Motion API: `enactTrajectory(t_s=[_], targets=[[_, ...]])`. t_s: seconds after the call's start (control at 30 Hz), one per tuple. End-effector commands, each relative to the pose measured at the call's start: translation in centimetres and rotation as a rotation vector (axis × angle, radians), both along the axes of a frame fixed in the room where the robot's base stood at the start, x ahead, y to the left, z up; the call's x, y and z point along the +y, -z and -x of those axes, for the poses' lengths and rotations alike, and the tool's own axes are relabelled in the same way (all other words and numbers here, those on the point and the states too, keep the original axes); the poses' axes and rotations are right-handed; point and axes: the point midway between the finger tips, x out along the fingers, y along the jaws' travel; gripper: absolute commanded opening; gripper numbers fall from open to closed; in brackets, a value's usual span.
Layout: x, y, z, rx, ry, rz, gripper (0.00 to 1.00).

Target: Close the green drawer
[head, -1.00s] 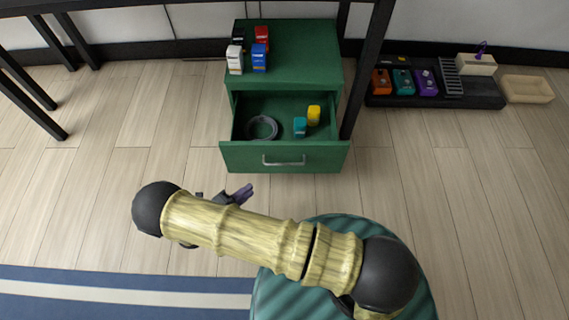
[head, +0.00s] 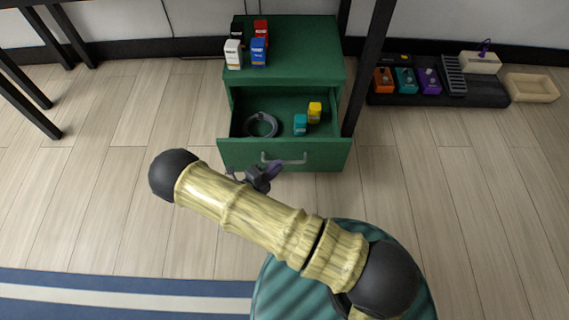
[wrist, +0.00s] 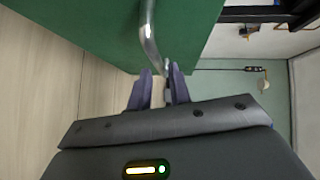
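The green drawer (head: 235,155) is pulled open from the green cabinet (head: 305,62). Inside are a grey ring (head: 262,125), a teal box (head: 300,124) and a yellow box (head: 314,112). The metal handle (head: 296,160) is on the drawer's front, and it also shows in the wrist view (wrist: 150,38). My gripper (head: 272,170) is close in front of the drawer front, by the handle. In the wrist view, its purple fingers (wrist: 160,88) are apart, with the lower end of the handle near their tips. I cannot tell whether they touch it.
Several small boxes (head: 258,52) stand on the cabinet top. A dark table leg (head: 367,75) rises close along the cabinet's right side. A black board with colored pedals (head: 428,82) and a beige tray (head: 533,88) lie at right. Floor around the drawer front is clear.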

Motion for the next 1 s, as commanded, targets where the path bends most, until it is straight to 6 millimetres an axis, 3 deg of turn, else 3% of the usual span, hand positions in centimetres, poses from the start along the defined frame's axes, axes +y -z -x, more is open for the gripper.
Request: enactTrajectory(t_s=[0.23, 0.6, 0.73, 1.0], targets=[[-2.7, 0.7, -2.4, -0.001, 0.003, 0.0, 0.2], [-3.3, 0.6, -2.9, 0.001, 0.003, 0.0, 0.2], [-3.3, 0.6, -2.9, 0.001, 0.003, 0.0, 0.0], [-3.3, 0.6, -3.0, 0.001, 0.003, 0.0, 0.0]])
